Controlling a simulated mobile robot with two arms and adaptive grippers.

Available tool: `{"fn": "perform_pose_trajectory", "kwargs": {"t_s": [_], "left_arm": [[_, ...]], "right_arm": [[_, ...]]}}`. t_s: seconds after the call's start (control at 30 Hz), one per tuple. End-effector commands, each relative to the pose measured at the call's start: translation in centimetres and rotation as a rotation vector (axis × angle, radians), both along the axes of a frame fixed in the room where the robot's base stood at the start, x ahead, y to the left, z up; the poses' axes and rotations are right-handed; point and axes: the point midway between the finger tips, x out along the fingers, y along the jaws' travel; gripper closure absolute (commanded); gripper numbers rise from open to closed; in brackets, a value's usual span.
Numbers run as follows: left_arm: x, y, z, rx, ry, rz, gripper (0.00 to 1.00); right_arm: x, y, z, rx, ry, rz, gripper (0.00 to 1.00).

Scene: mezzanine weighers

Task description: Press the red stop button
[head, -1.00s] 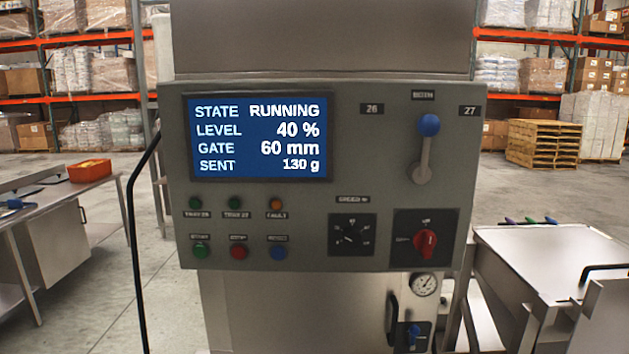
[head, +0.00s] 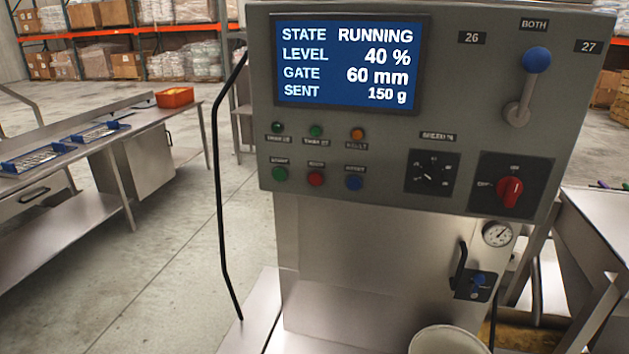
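The blue screen (head: 347,64) reads STATE RUNNING, LEVEL 40 %, GATE 60 mm, SENT 150 g. Neither of my grippers shows in the head view, and nothing covers the button.
A red rotary switch (head: 510,191), a black dial (head: 432,172) and a blue-knobbed lever (head: 537,60) share the panel. A black cable (head: 220,200) hangs at its left. A white bucket (head: 448,341) stands below. A steel bench (head: 95,215) is left, with open floor between.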

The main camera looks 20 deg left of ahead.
Motion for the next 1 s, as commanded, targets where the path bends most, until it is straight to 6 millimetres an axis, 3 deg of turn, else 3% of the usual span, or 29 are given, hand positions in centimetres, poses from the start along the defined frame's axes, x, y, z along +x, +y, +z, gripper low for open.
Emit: {"fn": "perform_pose_trajectory", "kwargs": {"t_s": [0.77, 1.0], "left_arm": [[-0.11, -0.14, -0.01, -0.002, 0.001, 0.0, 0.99], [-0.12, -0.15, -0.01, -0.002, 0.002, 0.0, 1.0]], "right_arm": [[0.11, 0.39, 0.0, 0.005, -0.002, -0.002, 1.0], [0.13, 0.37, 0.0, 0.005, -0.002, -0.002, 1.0]]}}
